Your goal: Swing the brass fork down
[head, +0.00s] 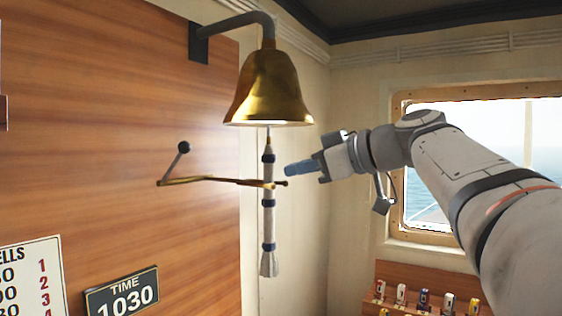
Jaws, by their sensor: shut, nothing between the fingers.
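The brass fork (205,179) is a thin bar standing out from the wooden wall, roughly level, with a dark ball-topped lever (181,153) near its wall end. Its outer end meets the white and blue bell rope (268,210), which hangs straight down under the brass bell (268,88). I cannot tell whether the prongs go around the rope or lie beside it. My gripper (288,171) is shut and empty. In the picture its blue fingertips are just right of the rope and slightly above the fork's outer end, apart from both.
The bell hangs from a grey bracket (235,24) on the wooden panel (110,120). A TIME 1030 sign (122,293) and a bells chart (32,278) are low on the left. A rack of small items (421,297) stands low right, below a window (475,135). The space below the fork is open.

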